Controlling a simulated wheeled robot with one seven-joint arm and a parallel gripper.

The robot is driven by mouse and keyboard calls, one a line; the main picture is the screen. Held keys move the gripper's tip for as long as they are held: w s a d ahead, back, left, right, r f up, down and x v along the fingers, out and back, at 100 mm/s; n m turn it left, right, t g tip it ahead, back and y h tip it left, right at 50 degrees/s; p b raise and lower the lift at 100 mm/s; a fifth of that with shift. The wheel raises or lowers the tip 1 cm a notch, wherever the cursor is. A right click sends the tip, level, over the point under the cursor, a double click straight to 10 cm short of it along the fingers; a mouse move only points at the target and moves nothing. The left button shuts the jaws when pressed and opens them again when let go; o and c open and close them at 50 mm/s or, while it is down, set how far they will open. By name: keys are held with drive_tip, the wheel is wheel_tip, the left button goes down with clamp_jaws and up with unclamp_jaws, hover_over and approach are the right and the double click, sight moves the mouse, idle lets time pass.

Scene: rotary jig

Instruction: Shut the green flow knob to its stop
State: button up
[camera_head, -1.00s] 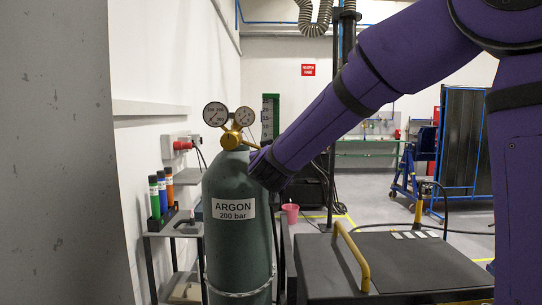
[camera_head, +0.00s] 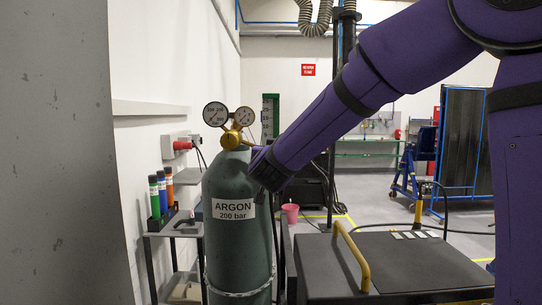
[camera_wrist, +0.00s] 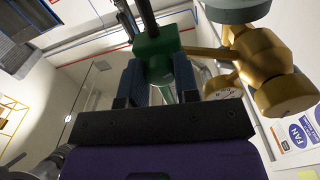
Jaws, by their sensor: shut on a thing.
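The green flow knob (camera_wrist: 160,68) shows in the wrist view between the two blue-grey fingers of my gripper (camera_wrist: 160,74), which is shut on it. A green block (camera_wrist: 157,44) with a dark upright tube sits just beyond the fingertips, joined by a thin brass stem to the brass regulator (camera_wrist: 262,62). In the head view the brass regulator (camera_head: 232,138) sits on top of the argon cylinder (camera_head: 235,190), and a green-backed flow tube (camera_head: 270,118) stands to its right. There my wrist hides the knob and fingers. How far the knob is turned cannot be read.
Two round gauges (camera_head: 215,114) stand on the regulator, close left of my wrist. A shelf with several coloured bottles (camera_head: 162,192) is by the left wall. A dark cart with a yellow handle (camera_head: 352,258) stands at lower right. A pink cup (camera_head: 290,213) is behind.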

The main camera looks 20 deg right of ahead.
drive_tip(key=m, duration=2.1)
drive_tip(key=shift+f+m, duration=0.1)
drive_tip(key=shift+m, duration=0.5)
drive_tip(key=o, duration=0.9)
drive_tip(key=shift+o, duration=0.2)
drive_tip(key=shift+s, duration=0.1)
drive_tip(key=v, duration=1)
drive_tip(key=shift+s, duration=0.3)
